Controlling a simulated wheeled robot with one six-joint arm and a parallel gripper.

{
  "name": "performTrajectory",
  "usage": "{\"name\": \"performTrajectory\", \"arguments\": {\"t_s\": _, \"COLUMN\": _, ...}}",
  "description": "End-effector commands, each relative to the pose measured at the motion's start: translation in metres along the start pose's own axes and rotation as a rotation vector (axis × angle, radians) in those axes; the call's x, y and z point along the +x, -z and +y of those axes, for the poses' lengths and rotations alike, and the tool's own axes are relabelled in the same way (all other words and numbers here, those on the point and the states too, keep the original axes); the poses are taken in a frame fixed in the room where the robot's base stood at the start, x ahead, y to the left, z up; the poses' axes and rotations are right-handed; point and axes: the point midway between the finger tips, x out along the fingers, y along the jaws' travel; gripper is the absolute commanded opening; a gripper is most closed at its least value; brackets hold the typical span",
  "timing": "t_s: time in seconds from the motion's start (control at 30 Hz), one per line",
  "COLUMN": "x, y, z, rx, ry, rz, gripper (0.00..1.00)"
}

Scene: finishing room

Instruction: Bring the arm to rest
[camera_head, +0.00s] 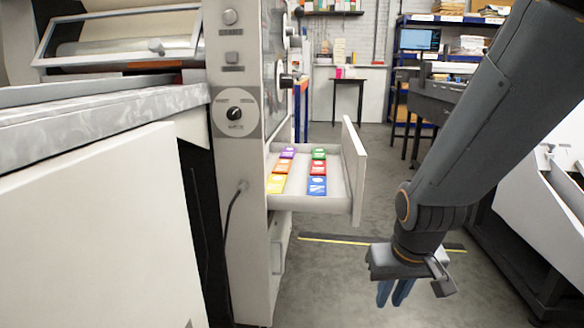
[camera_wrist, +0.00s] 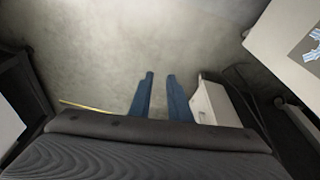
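My gripper (camera_head: 394,304) hangs at the lower right of the head view, pointing down over the grey floor. It is right of and lower than the open drawer in the picture, apart from it. Its two blue fingers stand apart with a narrow gap and nothing between them. In the wrist view the fingers (camera_wrist: 160,75) also show empty against bare floor. My arm reaches down from the upper right of the head view, bent at the wrist.
An open drawer (camera_head: 360,172) with several coloured packets (camera_head: 317,186) juts from the machine cabinet (camera_head: 236,160). A grey machine (camera_head: 463,104) stands at the right. A small table (camera_head: 347,80) is at the back. The floor (camera_head: 330,270) between is mostly clear.

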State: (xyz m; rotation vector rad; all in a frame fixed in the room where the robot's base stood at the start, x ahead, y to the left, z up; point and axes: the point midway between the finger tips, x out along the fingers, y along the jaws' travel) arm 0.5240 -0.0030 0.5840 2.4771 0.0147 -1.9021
Motion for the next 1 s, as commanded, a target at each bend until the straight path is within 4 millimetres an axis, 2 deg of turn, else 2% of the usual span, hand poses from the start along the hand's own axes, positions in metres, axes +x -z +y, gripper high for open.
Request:
{"name": "performTrajectory", "arguments": {"t_s": 0.03, "x": -0.006, "y": -0.013, "z": -0.004, "rx": 0.021, "ry": 0.005, "rz": -0.03, "gripper": 0.17}}
{"name": "performTrajectory", "arguments": {"t_s": 0.27, "x": -0.012, "y": -0.022, "z": -0.051, "rx": -0.081, "ry": 0.042, "rz": -0.062, "gripper": 0.17}}
{"name": "performTrajectory", "arguments": {"t_s": 0.43, "x": -0.021, "y": -0.037, "z": -0.092, "rx": -0.175, "ry": 0.072, "rz": -0.093, "gripper": 0.17}}
{"name": "performTrajectory", "arguments": {"t_s": 0.6, "x": -0.035, "y": -0.063, "z": -0.14, "rx": -0.3, "ry": 0.108, "rz": -0.135, "gripper": 0.17}}
{"name": "performTrajectory", "arguments": {"t_s": 0.7, "x": -0.042, "y": -0.078, "z": -0.161, "rx": -0.358, "ry": 0.124, "rz": -0.156, "gripper": 0.17}}
{"name": "performTrajectory", "arguments": {"t_s": 1.0, "x": -0.058, "y": -0.112, "z": -0.198, "rx": -0.477, "ry": 0.151, "rz": -0.2, "gripper": 0.17}}
